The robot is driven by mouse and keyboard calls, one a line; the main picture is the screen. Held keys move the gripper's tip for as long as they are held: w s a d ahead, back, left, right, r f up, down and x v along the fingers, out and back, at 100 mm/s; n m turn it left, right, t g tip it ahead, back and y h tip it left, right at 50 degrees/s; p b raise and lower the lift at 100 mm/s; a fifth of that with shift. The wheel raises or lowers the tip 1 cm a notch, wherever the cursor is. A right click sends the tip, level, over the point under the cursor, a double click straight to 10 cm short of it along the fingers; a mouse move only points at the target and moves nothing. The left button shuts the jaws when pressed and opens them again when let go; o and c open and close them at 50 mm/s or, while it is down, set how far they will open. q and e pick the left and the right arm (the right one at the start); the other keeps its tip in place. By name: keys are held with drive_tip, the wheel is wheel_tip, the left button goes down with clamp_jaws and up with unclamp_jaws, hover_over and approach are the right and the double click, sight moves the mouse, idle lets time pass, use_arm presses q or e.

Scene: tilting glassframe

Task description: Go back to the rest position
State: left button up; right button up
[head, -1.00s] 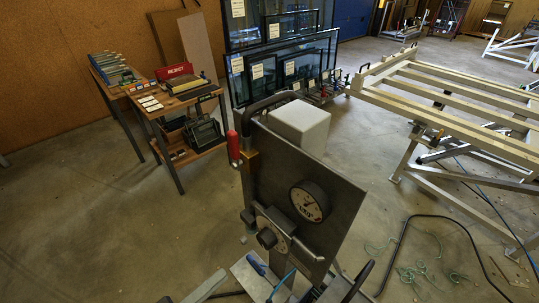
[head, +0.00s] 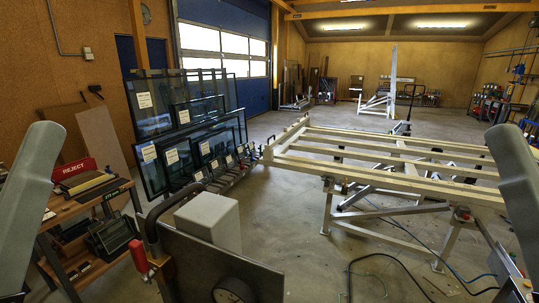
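Two grey arm links of mine stand at the left and right edges of the head view. Neither of my grippers shows in the head view, so whether they are open or shut is hidden. A pale tilting frame table (head: 423,184) with long slats stands at the right on metal legs. Several dark glass frames (head: 155,123) lean in a rack at the left, some with white labels.
A dark metal stand with a white box (head: 208,219) and a red handle (head: 138,255) is close in front. A wooden workbench (head: 120,184) with a red REJECT sign (head: 74,169) stands at the left. Cables (head: 375,257) lie on the floor at the lower right. Bare floor (head: 285,218) lies between stand and frame table.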

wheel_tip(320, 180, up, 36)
drive_tip(key=p, duration=3.4)
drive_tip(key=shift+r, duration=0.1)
